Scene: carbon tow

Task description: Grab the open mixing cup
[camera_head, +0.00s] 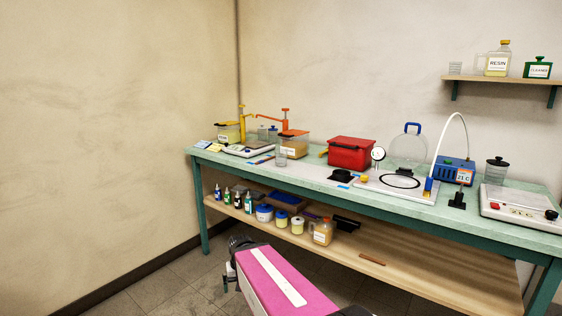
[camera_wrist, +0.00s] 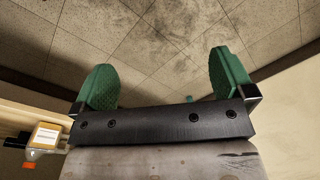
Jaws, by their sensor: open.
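A clear, open cup (camera_head: 281,157) stands upright on the green bench top (camera_head: 312,170), in front of the orange-pump container. Another clear cup (camera_head: 455,68) stands on the wall shelf; I cannot tell from the frames which one is the mixing cup. A clear cup with a dark lid (camera_head: 497,170) stands at the right of the bench. My gripper (camera_wrist: 165,78) is open and empty in the wrist view, its green pads wide apart over floor tiles. My pink arm is low in front of the bench in the head view, well apart from the cups.
The bench holds a scale (camera_head: 248,150), a red box (camera_head: 351,153), a vacuum plate (camera_head: 395,185) and a blue device (camera_head: 454,170). The lower shelf (camera_head: 400,258) carries bottles and jars. The floor in front at left is clear.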

